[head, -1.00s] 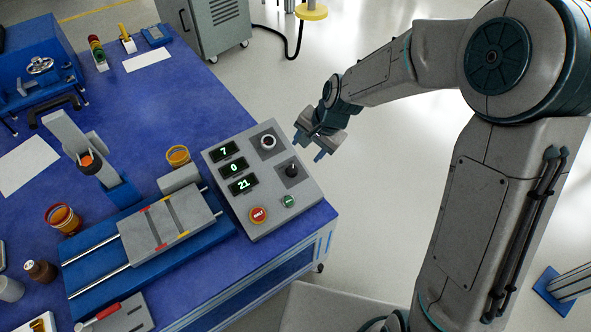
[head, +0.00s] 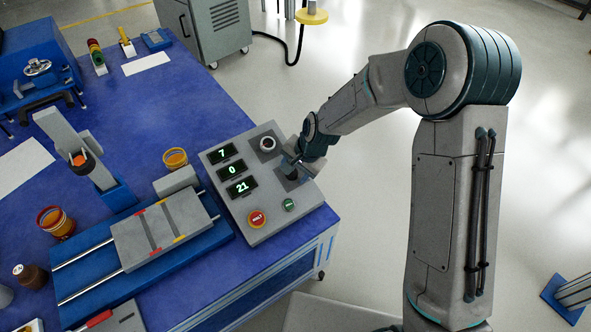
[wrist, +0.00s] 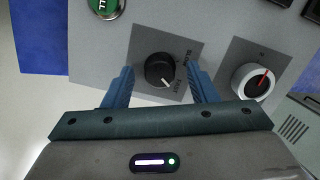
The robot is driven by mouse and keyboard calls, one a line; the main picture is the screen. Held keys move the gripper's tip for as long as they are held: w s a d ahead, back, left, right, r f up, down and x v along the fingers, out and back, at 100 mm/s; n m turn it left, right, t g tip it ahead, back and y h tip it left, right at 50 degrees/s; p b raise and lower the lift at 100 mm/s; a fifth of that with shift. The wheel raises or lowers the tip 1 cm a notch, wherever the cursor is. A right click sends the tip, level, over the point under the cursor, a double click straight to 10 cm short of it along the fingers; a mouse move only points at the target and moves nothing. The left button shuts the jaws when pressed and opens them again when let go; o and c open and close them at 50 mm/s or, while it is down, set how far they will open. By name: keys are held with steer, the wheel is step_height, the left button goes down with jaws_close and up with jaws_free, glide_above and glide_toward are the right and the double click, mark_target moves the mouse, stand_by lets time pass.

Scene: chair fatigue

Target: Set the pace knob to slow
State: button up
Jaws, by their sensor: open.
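A black knob (wrist: 160,70) with a white pointer line sits on a dark square plate of the grey control box (head: 228,203). My gripper (wrist: 160,75) is open, with one blue finger on each side of the knob and visible gaps between.
A white dial with a red line (wrist: 251,80) is beside the black knob. A red button (head: 257,218) and a green button (head: 289,204) sit on the same box. Displays read 7, 0 and 21. A sliding fixture (head: 165,228) stands left of the box.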

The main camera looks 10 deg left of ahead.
steer(key=c, duration=1)
steer(key=shift+o, duration=0.2)
steer(key=shift+n, duration=0.4)
steer(key=n+h, duration=0.1)
steer(key=n, duration=0.4)
steer(key=shift+a+n, duration=0.1)
steer(key=shift+n, duration=0.3)
steer(key=n, duration=0.3)
steer(key=shift+a, duration=0.1)
steer(key=shift+s+n+h, duration=0.1)
steer(key=shift+n+h, duration=0.3)
steer(key=shift+n, duration=1.6)
steer(key=shift+r, duration=0.1)
steer(key=shift+a, duration=0.1)
